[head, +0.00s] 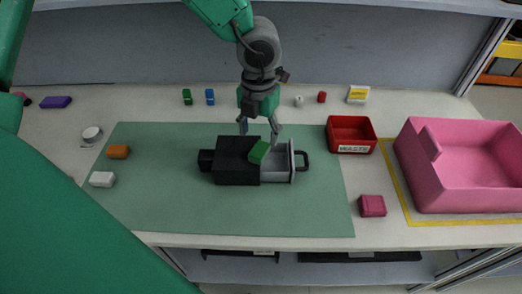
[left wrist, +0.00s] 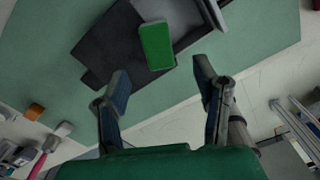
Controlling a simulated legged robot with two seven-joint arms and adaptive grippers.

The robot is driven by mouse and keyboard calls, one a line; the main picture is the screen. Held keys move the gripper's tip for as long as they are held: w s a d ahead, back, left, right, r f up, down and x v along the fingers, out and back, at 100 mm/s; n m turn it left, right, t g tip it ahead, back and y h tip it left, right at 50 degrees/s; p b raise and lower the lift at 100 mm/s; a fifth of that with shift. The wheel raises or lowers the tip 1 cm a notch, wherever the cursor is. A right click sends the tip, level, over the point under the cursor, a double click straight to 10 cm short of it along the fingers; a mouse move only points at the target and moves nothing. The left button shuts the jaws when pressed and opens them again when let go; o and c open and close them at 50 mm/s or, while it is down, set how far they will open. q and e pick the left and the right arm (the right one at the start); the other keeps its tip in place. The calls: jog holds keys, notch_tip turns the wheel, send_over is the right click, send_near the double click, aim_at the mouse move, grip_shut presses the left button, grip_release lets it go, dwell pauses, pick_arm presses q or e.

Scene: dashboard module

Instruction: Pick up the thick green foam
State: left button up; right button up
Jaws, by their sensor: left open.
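The green foam block (head: 259,152) lies on the black dashboard module (head: 237,150), near the edge of its grey open drawer (head: 276,165). My left gripper (head: 259,134) is above and just behind the module, pointing down, open and empty. In the left wrist view the green foam (left wrist: 156,46) lies ahead of the two spread fingers (left wrist: 160,84), roughly between their lines and apart from them. The black module (left wrist: 110,45) lies beneath the foam. My right gripper does not show in either view.
A green mat (head: 180,205) bears the module, with an orange block (head: 118,152) and a white block (head: 102,179) at its left. A red bin (head: 350,133), a dark pink block (head: 372,206) and a large pink bin (head: 450,185) stand right. The mat's front is clear.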

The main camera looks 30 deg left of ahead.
aim_at(258, 151)
pick_arm(q)
jog(key=shift+w+f, duration=0.2)
jog(key=shift+f, duration=0.7)
jog(key=shift+s+f, duration=0.2)
jog(key=f, duration=0.3)
jog(key=shift+s+f, duration=0.25)
jog(key=shift+s, duration=0.05)
jog(key=shift+w+f, duration=0.15)
jog(key=shift+f, duration=0.4)
jog(key=shift+a, duration=0.1)
jog(key=c, duration=0.9)
jog(key=shift+r, duration=0.15)
notch_tip(258, 151, up, 10)
jog(key=shift+f+p, duration=0.1)
jog(key=shift+p, duration=0.2)
